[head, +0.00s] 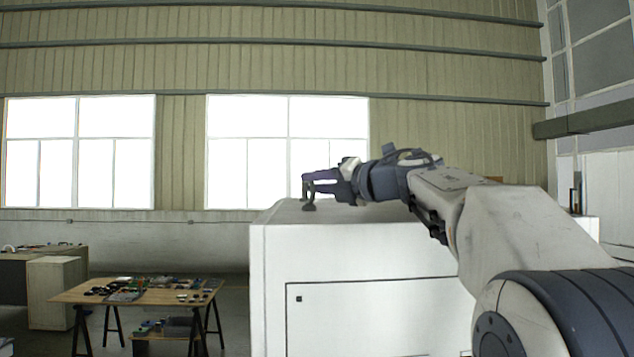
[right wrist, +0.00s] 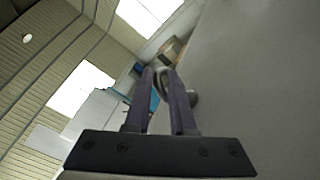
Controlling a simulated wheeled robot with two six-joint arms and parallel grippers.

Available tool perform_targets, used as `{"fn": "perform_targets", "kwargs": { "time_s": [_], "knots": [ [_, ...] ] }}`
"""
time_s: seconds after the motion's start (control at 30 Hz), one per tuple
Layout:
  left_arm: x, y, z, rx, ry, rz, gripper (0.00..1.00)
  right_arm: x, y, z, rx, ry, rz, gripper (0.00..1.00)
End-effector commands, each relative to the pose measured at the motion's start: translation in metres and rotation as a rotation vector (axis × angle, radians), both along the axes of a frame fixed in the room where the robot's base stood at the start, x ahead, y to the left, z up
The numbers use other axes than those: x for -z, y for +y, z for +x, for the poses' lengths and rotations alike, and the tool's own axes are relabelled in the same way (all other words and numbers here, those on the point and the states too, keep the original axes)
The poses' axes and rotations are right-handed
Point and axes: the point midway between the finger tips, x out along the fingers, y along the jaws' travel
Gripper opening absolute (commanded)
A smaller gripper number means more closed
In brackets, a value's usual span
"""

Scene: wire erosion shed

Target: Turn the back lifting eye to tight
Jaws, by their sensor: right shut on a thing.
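The lifting eye (head: 309,207) is a small dark fitting on top of the white machine cabinet (head: 350,245), near its left edge. My right gripper (head: 306,185) reaches in from the right, just above the cabinet top, with its fingers at the eye. In the right wrist view, the two fingers of the right gripper (right wrist: 165,75) are close together on the eye's ring. My left gripper is not in view.
A wooden trestle table (head: 160,291) with several small items stands on the floor at the lower left. A pale cabinet (head: 57,293) stands beside it.

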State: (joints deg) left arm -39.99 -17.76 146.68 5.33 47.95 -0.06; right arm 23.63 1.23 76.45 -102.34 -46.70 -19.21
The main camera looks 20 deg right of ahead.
Motion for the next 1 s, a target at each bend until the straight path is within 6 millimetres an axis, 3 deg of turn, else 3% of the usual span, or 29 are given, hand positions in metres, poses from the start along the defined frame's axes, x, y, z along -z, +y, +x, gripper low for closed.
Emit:
{"fn": "perform_targets", "kwargs": {
  "time_s": [0.4, 0.9, 0.93, 0.97, 1.0],
  "knots": [
    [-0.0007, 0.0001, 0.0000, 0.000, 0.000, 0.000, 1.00, -0.0055, 0.0092, -0.0028, 0.250, -0.006, 0.003, 0.00],
    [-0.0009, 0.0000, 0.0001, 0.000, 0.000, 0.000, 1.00, -0.0084, 0.0080, -0.0034, 0.304, -0.017, 0.006, 0.00],
    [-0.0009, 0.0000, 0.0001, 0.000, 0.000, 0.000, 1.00, -0.0084, 0.0079, -0.0033, 0.304, -0.017, 0.005, 0.29],
    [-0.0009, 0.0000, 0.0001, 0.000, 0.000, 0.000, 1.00, -0.0086, 0.0079, -0.0034, 0.304, -0.017, 0.005, 0.41],
    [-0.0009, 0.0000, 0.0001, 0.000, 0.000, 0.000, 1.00, -0.0084, 0.0076, -0.0034, 0.304, -0.017, 0.005, 0.43]
  ]
}}
